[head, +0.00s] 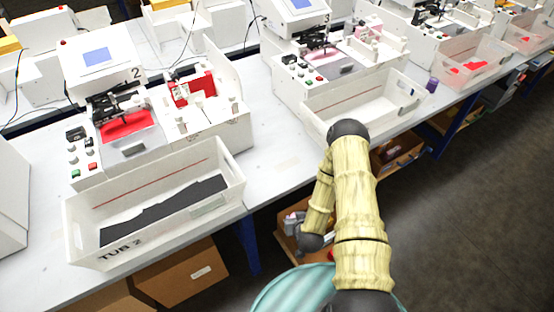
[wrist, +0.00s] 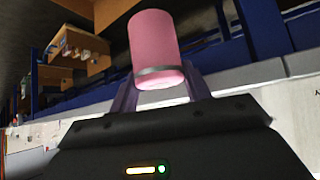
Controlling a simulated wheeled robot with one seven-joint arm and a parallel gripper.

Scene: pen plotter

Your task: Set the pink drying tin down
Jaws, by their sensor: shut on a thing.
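The pink drying tin (wrist: 155,42) shows in the wrist view as a smooth pink cylinder with a grey band near its lower end. My gripper (wrist: 161,86) is shut on it, with one dark finger on each side near the banded end. The tin stands out past the fingers, and no surface touching it can be made out. In the head view my arm bends down beside the bench front; the tin cannot be made out there and my gripper is not clear.
The pale bench (head: 275,165) carries a plotter marked 2 (head: 105,75) and another marked 3 (head: 300,50). TUB 2 (head: 150,235) and an empty white tub (head: 350,115) stand along its front. A small purple pot (head: 432,85) stands nearby. Cardboard boxes (head: 185,275) sit underneath.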

